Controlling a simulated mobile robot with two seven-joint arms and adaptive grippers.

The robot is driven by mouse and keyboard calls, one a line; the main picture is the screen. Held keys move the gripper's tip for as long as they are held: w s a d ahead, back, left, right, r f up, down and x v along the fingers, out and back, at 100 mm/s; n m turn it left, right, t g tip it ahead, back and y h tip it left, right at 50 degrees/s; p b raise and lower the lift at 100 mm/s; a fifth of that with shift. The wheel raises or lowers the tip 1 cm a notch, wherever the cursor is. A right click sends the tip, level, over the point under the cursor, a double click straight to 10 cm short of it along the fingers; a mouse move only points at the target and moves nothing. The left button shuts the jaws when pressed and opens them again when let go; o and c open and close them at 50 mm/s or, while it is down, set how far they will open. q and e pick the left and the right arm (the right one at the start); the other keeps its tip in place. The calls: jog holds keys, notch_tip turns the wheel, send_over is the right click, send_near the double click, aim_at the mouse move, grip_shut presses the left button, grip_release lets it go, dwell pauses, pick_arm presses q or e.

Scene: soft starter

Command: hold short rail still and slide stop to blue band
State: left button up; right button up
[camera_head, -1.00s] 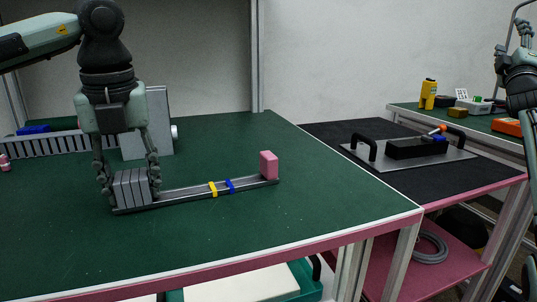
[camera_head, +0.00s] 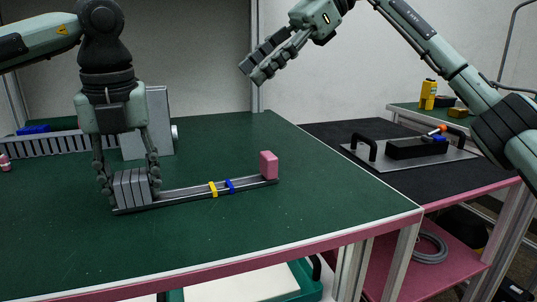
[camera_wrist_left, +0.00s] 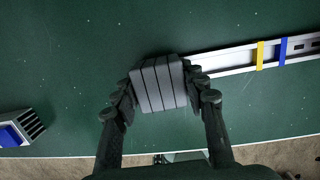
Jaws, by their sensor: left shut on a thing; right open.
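The short rail (camera_head: 190,194) lies on the green table, running from my left gripper to the right. It carries a yellow band (camera_head: 213,189) and a blue band (camera_head: 230,186). The pink stop (camera_head: 269,165) stands upright at the rail's right end, beyond the blue band. My left gripper (camera_head: 130,184) is shut on the grey ribbed block (camera_head: 131,188) at the rail's left end. The left wrist view shows its fingers on both sides of the block (camera_wrist_left: 158,84); the stop is outside that view. My right gripper (camera_head: 258,70) is open and empty, high above the table's back right.
Behind the left gripper are a grey upright box (camera_head: 158,120) and a long slotted rail (camera_head: 60,145). A black-topped bench (camera_head: 330,133) with a handled plate (camera_head: 440,160) stands at the right. The table's front right is clear.

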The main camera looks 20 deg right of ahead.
aim_at(268, 154)
jog(key=s+d+f+g+h, duration=0.1)
jog(key=s+d+f+h, duration=0.2)
jog(key=d+f+h, duration=0.15)
jog(key=shift+g+h, duration=0.3)
jog(key=shift+h, duration=0.15)
jog(key=x, duration=1.1)
jog(key=shift+d+f, duration=0.2)
jog(key=shift+f, duration=0.2)
grip_shut()
